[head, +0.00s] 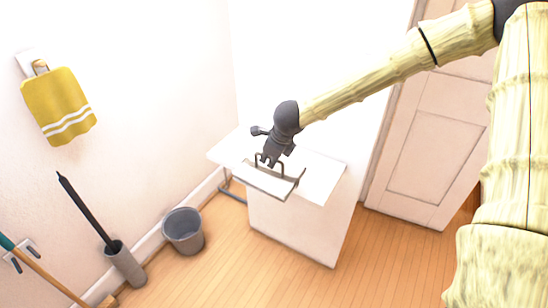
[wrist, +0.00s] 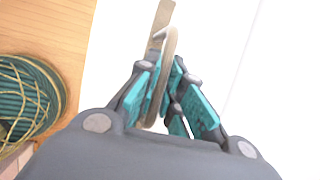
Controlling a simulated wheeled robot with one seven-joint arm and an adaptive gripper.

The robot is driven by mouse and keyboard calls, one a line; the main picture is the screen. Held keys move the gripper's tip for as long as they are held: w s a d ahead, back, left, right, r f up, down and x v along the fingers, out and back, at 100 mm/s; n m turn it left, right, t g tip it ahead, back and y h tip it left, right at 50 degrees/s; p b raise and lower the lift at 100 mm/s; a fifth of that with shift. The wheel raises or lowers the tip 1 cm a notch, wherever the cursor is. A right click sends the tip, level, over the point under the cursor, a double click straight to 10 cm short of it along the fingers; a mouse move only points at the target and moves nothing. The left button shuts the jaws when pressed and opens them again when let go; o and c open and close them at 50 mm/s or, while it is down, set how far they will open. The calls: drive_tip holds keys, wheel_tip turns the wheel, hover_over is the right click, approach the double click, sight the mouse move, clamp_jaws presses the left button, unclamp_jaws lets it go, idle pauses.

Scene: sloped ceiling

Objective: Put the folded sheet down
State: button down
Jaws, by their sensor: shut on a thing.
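My gripper (head: 270,162) points down over a white cabinet top (head: 322,180) in the head view. It is shut on a thin, pale, bent piece that I take for the folded sheet (head: 266,182). The sheet shows a flat pale panel with a darker front edge and thin upright loops by the fingers. In the wrist view, a beige curved strip of it (wrist: 169,50) runs between the teal fingers (wrist: 168,98). The sheet is near the cabinet's front edge; I cannot tell whether it touches the top. The fingers and palm hide part of it.
A grey bucket (head: 183,232) and a dark-handled brush in a holder (head: 124,264) stand on the wooden floor left of the cabinet. A yellow towel (head: 58,105) hangs on the wall. A door (head: 436,150) is at right. White surface beside the sheet looks bare.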

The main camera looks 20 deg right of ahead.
drive_tip(key=shift+w+d+f+p, duration=0.85)
drive_tip(key=shift+w+p, duration=0.25)
drive_tip(key=shift+w, duration=1.4)
drive_tip(key=shift+w+d+f+p, duration=0.85)
drive_tip(key=shift+w+p, duration=0.25)
drive_tip(key=shift+w, duration=1.4)
drive_tip(key=shift+w+d+f+p, duration=0.85)
drive_tip(key=shift+w+p, duration=0.25)
drive_tip(key=shift+w, duration=1.4)
drive_tip(key=c, duration=1.6)
unclamp_jaws()
drive_tip(key=shift+o, duration=0.3)
drive_tip(key=shift+r, duration=0.15)
